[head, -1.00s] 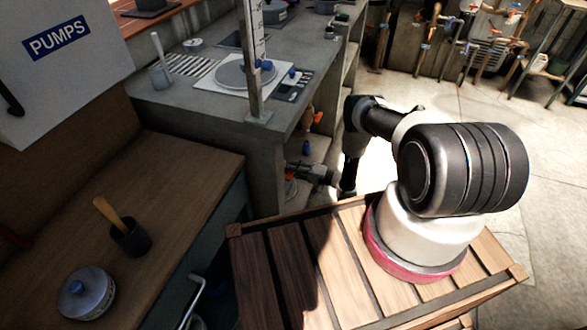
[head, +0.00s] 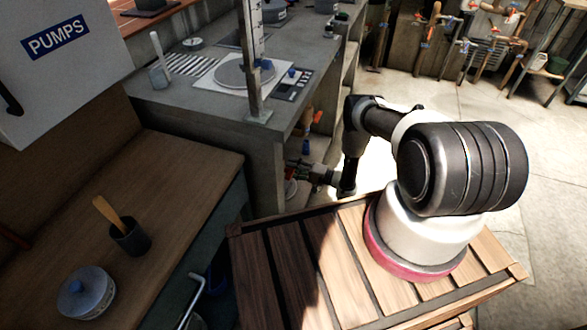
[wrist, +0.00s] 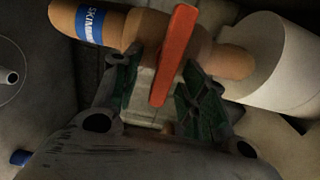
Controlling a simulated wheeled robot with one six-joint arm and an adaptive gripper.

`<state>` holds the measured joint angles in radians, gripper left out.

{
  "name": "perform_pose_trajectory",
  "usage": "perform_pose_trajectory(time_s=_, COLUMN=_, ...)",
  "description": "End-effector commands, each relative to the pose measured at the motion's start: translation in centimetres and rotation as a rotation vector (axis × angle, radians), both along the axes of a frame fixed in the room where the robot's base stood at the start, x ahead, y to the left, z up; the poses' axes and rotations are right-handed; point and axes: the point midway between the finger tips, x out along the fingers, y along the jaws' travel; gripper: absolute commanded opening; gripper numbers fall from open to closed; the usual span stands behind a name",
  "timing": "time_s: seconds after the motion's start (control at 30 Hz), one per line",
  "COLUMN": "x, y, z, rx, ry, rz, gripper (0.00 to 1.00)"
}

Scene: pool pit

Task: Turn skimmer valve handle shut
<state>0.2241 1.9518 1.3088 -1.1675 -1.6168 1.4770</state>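The skimmer valve shows in the wrist view with a long orange-red handle (wrist: 174,55) standing steeply, roughly across the copper pipe (wrist: 118,27). The pipe carries a blue label (wrist: 90,24) of which "SKIM" can be read. My gripper (wrist: 158,92) is open. Its two green-padded fingers are spread on either side of the handle's lower end, with gaps visible. Whether either finger touches the valve cannot be told. In the head view my gripper (head: 298,172) reaches under the grey counter at its open end; the valve handle cannot be made out there.
A white cylinder (wrist: 275,65) is at the pipe's right end in the wrist view. In the head view the grey counter (head: 215,125) stands close above my gripper. A wooden bench (head: 180,190) with a dark cup (head: 130,238) is at left. Open floor (head: 480,110) lies at right.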

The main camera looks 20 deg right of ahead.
Motion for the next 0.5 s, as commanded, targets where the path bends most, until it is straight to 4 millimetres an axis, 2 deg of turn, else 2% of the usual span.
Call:
perform_pose_trajectory(time_s=0.17, x=-0.1, y=-0.1, z=0.0, rx=0.0, ry=0.0, rz=0.0, gripper=0.43)
perform_pose_trajectory(time_s=0.27, x=-0.5, y=-0.9, z=0.0, rx=0.0, ry=0.0, rz=-0.002, gripper=0.43)
perform_pose_trajectory(time_s=0.5, x=-3.5, y=-5.1, z=0.0, rx=0.001, ry=0.002, rz=-0.006, gripper=0.43)
